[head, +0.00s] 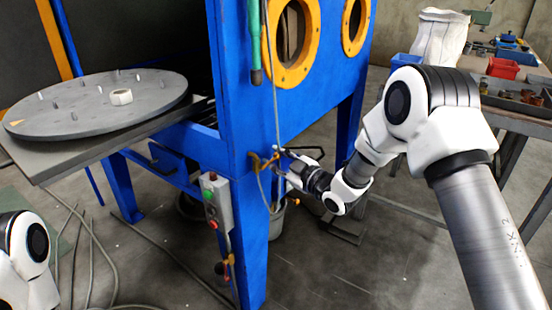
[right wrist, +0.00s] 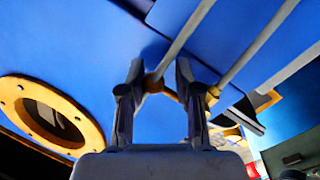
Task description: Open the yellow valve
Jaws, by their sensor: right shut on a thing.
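The yellow valve (head: 256,160) is a small orange-yellow fitting on the front corner post of the blue cabinet, where a thin hose runs down. My right gripper (head: 280,161) reaches it from the right, its fingertips at the valve. In the right wrist view, the brownish-yellow valve (right wrist: 153,84) shows between the two fingers of my right gripper (right wrist: 158,78), which is shut on it. The fingers partly hide the valve, and I cannot tell its handle angle clearly. My left gripper is out of view; only part of my left arm shows at the lower left.
The blue cabinet (head: 229,120) has yellow-ringed ports. A grey control box (head: 217,201) hangs below the valve, and a bucket (head: 277,222) stands behind the post. A round plate (head: 95,101) is at left. A cluttered bench (head: 520,105) is at right. Hoses cross the floor.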

